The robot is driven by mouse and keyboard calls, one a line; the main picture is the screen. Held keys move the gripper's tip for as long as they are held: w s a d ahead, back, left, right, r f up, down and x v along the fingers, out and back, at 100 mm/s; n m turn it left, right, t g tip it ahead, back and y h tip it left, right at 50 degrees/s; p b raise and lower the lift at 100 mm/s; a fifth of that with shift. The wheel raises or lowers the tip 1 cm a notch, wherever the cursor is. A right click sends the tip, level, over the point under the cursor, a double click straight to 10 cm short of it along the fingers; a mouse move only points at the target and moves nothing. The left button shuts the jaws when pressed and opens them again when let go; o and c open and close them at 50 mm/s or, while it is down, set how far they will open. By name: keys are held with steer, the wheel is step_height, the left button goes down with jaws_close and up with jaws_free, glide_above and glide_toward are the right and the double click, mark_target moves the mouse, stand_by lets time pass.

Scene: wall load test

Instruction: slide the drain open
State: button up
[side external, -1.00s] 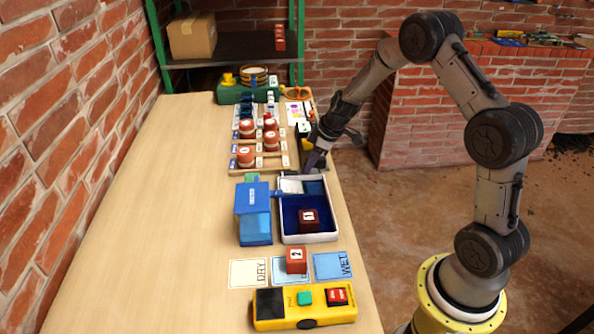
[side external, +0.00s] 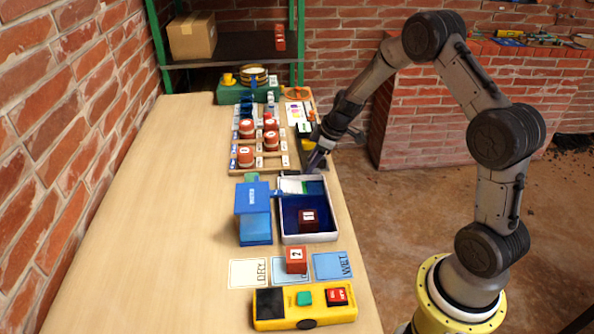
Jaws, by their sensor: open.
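A white-rimmed tray (side external: 335,205) with a blue inside stands at the right edge of the table. A dark red block marked 1 (side external: 308,220) sits in it. At its far end are a white panel (side external: 290,185) and a green patch (side external: 314,187); I cannot tell which part is the drain slide. A blue tank (side external: 254,215) stands just left of the tray, with a small spout toward it. My gripper (side external: 317,162) is open, pointing down just beyond the tray's far right corner. Its fingertips are small, and contact with the tray cannot be made out.
A wooden rack with several red weights (side external: 246,156) stands beyond the tray. Nearer lie cards marked DRY (side external: 247,273) and WET (side external: 333,266), a red block marked 2 (side external: 296,260) and a yellow control box (side external: 280,309). The table's left side is clear.

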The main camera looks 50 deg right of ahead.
steer(key=shift+f, duration=0.1)
steer(key=shift+r, duration=3.55)
